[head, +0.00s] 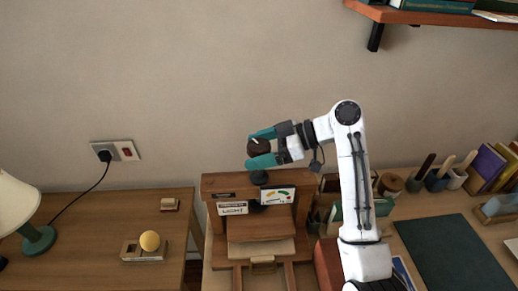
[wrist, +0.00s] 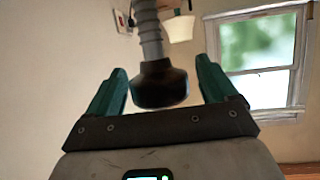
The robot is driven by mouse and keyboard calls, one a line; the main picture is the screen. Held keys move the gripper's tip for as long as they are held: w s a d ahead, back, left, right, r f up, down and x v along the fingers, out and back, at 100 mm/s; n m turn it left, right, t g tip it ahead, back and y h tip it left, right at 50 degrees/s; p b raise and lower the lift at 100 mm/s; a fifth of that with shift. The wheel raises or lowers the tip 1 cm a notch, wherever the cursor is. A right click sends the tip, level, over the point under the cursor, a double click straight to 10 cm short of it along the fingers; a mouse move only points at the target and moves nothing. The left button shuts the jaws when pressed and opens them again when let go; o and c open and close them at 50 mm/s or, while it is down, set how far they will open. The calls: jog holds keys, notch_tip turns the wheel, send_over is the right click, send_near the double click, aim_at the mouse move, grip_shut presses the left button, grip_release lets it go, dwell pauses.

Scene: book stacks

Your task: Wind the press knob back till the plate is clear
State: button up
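The book press (head: 210,186) is a wooden frame on the desk, with a wooden plate (head: 257,228) low inside it. I cannot tell if the plate touches what lies under it. The dark round press knob (head: 258,147) stands above the frame; its screw is mostly hidden by my lower finger. My gripper (head: 262,148) has its teal fingers on both sides of the knob. In the wrist view the knob (wrist: 160,86) sits on a grey threaded screw (wrist: 150,40), between the fingertips (wrist: 162,72), with gaps on both sides. My gripper is open.
A gauge card (head: 277,196) and a label (head: 233,208) are on the press front. A lamp (head: 38,238) and a yellow ball on a small stand (head: 149,241) are on the left desk. Pots, books and a dark green mat (head: 455,252) are on the right. A shelf (head: 430,17) hangs upper right.

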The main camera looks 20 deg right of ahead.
jog(key=shift+d+r, duration=0.15)
jog(key=b+v, duration=0.2)
jog(key=v, duration=0.8)
jog(key=shift+s+d, duration=0.2)
